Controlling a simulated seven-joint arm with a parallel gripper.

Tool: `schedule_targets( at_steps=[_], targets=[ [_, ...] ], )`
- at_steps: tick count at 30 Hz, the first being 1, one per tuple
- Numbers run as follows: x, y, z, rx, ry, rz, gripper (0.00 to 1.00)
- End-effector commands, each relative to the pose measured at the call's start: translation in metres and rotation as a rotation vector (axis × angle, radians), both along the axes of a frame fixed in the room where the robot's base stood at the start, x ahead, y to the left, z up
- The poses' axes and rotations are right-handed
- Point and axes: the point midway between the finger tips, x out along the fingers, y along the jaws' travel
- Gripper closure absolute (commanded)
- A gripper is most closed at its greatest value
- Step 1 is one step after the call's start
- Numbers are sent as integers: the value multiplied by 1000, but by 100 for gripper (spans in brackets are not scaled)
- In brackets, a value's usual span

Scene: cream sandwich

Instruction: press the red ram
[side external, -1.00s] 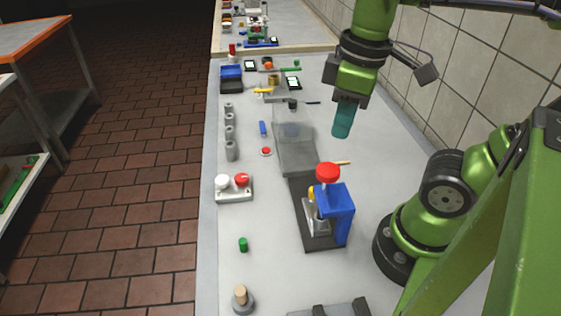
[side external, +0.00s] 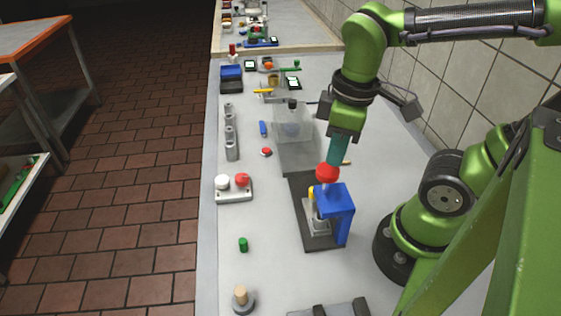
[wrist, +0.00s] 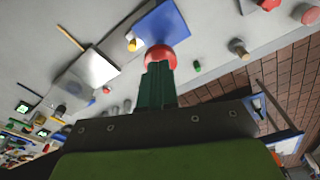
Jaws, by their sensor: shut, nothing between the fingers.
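The red ram (side external: 327,173) is a round red knob on top of the blue press frame (side external: 337,199). In the wrist view the red ram (wrist: 160,53) shows right at the fingertips, with the blue frame (wrist: 161,24) behind it. My gripper (side external: 335,163) has teal fingers, shut with nothing between them, pointing down just over the knob. In the wrist view my gripper (wrist: 157,66) overlaps the knob. I cannot tell whether the fingertips touch it. A silver part and a yellow piece sit under and beside the press frame, partly hidden.
A control box with white and red buttons (side external: 234,187) is to the left. A green cylinder (side external: 243,244) and a wooden peg (side external: 240,294) stand at the front left. The wall is close on the right.

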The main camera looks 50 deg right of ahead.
Motion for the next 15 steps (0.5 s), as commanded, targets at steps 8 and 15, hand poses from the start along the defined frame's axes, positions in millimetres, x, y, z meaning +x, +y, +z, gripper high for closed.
schedule_targets(
  at_steps=[8,15],
  targets=[
    [1,0,-12,0,-1,0,100],
    [1,0,-12,0,-1,0,100]
  ],
)
